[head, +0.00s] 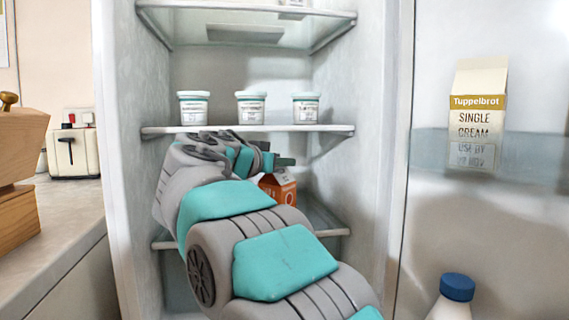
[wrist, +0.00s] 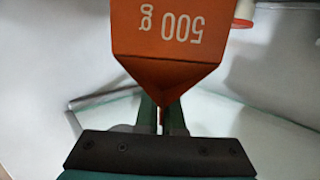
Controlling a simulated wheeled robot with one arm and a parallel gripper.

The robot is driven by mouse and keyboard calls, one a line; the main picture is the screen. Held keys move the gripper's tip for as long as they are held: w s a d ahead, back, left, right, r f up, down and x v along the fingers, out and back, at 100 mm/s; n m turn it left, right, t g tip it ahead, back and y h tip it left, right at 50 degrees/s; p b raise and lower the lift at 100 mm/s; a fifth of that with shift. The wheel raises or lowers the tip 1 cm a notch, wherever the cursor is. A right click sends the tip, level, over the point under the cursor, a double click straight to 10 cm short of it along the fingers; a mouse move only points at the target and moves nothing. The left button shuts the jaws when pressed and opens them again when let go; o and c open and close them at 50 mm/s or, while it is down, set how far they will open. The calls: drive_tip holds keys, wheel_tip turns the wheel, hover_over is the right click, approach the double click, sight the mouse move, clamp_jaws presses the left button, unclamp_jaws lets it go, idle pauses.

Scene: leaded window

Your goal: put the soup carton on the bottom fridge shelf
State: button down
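The orange soup carton (head: 281,189) is inside the fridge, below the shelf with the tubs; my arm hides its lower part. In the wrist view the carton (wrist: 165,40) shows "500 g" upside down, and its pointed top end lies between my fingers. My gripper (wrist: 161,115) appears shut on the carton's thin top fin. The bottom fridge shelf (head: 335,232) is the lower glass shelf, largely behind my arm. I cannot tell whether the carton touches it.
Several white tubs (head: 251,108) stand on the middle shelf (head: 325,129), close above my wrist. The open door at right holds a cream carton (head: 477,115) and a blue-capped bottle (head: 455,295). A counter (head: 65,215) with a toaster (head: 73,150) stands left.

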drive_tip(key=c, duration=1)
unclamp_jaws()
drive_tip(key=shift+c, duration=0.2)
drive_tip(key=shift+r, duration=0.1)
drive_tip(key=b+v, duration=0.1)
drive_tip(key=v, duration=1.1)
